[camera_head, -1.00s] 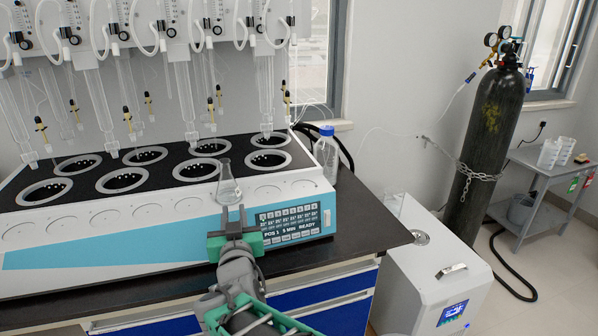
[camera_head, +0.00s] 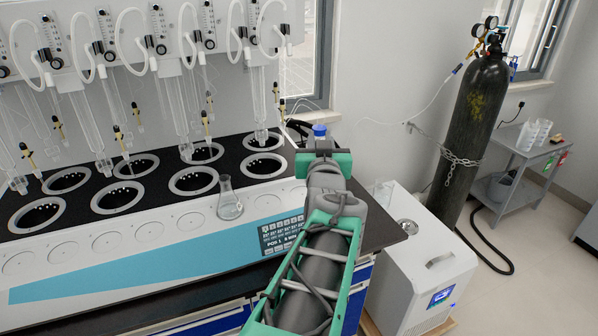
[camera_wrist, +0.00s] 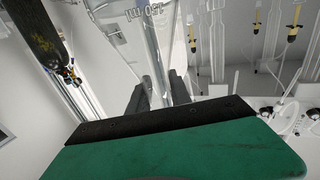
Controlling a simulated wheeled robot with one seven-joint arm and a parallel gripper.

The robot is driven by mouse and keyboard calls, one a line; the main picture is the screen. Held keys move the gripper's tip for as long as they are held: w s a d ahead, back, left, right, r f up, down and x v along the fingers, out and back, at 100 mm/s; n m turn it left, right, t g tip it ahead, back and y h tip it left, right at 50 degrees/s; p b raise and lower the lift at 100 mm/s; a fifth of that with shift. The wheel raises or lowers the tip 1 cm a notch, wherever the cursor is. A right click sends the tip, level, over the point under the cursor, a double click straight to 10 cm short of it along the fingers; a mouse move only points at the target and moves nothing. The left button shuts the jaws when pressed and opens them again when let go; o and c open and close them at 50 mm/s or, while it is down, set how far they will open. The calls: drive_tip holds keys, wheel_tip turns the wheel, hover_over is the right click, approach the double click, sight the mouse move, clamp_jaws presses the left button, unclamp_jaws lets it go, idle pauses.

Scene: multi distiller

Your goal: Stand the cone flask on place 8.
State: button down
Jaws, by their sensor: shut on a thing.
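My gripper (camera_head: 323,156) is at the right end of the distiller, in front of a blue-capped bottle (camera_head: 320,130). In the wrist view its dark fingers (camera_wrist: 157,97) are closed around the narrow part of a clear glass vessel (camera_wrist: 147,35) marked 150 ml. I take it to be the cone flask; my gripper and arm hide it in the head view. Another clear conical flask (camera_head: 229,206) stands upright on the front ledge, apart from my gripper.
The distiller (camera_head: 130,250) has a row of round ledge spots before two rows of ringed holes. Glass tubes (camera_head: 178,110) hang above them. A gas cylinder (camera_head: 474,130) and a white cabinet unit (camera_head: 420,280) stand at right.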

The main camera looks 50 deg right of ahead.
drive_tip(key=w+d+f+p, duration=0.2)
drive_tip(key=w+d+f, duration=0.4)
drive_tip(key=w+f, duration=0.4)
wheel_tip(320, 180, down, 2)
drive_tip(key=shift+d+f+p, duration=0.2)
drive_tip(key=shift+d+p, duration=0.2)
drive_tip(key=c, duration=1.2)
unclamp_jaws()
